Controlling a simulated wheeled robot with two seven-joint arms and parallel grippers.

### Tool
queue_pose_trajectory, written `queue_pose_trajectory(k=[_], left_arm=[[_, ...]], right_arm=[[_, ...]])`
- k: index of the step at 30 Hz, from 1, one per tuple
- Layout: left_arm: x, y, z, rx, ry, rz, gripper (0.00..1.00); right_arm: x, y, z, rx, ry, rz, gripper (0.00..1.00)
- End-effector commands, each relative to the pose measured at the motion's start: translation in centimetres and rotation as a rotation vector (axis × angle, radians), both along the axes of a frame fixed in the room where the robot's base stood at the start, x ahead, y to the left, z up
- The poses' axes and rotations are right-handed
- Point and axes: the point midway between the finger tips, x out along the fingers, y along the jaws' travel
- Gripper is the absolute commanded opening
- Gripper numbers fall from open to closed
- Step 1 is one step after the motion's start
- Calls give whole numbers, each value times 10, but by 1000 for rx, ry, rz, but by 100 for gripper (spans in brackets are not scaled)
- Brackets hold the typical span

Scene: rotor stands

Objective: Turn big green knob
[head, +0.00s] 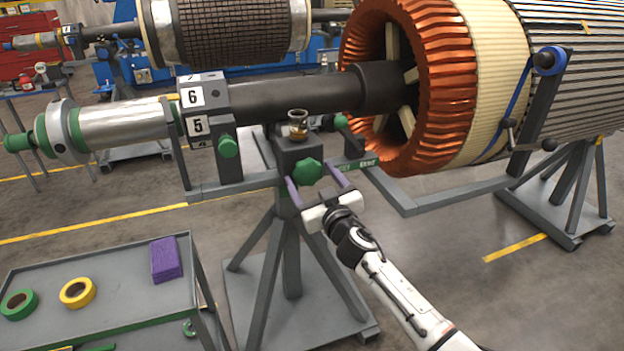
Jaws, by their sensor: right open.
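The big green knob (307,171) sits on the front face of the grey stand's head, under the dark rotor shaft. My right gripper (316,184) reaches up to it from the lower right. Its two purple fingers are spread apart, one on each side of the knob and slightly below it. I cannot tell whether the fingers touch the knob. My left gripper is not in view.
A smaller green knob (228,146) is left, below the number plates. A grey cart (120,300) with tape rolls and a purple block stands lower left. The large copper-wound rotor (445,90) fills the upper right.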

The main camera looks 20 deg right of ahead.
Motion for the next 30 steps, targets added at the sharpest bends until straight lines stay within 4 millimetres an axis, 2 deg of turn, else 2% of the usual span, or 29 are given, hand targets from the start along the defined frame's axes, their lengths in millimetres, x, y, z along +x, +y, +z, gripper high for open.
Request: queue_pose_trajectory(k=[2, 3, 10, 20, 30], left_arm=[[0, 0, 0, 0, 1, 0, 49], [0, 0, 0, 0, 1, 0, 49], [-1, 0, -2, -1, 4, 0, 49], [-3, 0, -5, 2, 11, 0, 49], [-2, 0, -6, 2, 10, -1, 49]], right_arm=[[0, 0, 0, 0, 0, 0, 74], [0, 0, 0, 0, 0, 0, 71], [0, 0, 0, 0, 0, 0, 33], [-1, 0, -1, -45, -2, 0, 33], [-1, 0, -1, -280, -9, 1, 33]])
